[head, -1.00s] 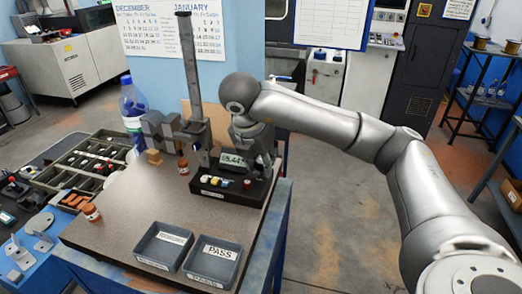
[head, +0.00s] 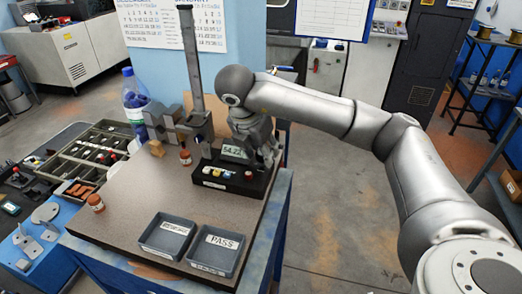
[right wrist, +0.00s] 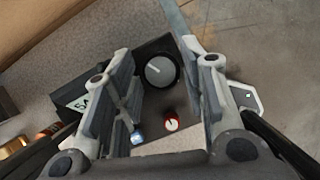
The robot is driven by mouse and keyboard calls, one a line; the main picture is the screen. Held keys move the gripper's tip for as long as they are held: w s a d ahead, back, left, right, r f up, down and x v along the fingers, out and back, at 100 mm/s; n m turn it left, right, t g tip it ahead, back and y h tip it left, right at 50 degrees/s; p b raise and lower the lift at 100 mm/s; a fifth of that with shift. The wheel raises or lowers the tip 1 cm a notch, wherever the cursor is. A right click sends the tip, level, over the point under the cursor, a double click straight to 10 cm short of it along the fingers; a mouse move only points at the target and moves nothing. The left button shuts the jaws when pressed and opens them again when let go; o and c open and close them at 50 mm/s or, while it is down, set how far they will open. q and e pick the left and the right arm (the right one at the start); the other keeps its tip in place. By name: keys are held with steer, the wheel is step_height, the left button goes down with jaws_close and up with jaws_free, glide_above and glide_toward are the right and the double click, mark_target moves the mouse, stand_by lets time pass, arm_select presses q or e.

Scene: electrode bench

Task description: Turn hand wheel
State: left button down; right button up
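The hand wheel (right wrist: 160,71), a round grey dial with a dark rim, sits on the black base of the height gauge (head: 232,186) in the right wrist view. In the head view my right gripper hides the wheel. My right gripper (head: 264,158) points down at the right end of the base. In the right wrist view its fingers (right wrist: 166,92) are apart, one on each side of the wheel. Contact cannot be told. The gauge display (head: 234,152) reads about 54.22. My left gripper is not in view.
Two grey trays (head: 218,249), one labelled PASS, stand at the bench front. A compartment tray (head: 98,152) lies further left. The middle of the bench is clear.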

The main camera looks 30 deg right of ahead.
steer(key=v, duration=1.2)
stand_by(0.3)
steer(key=shift+d, duration=0.1)
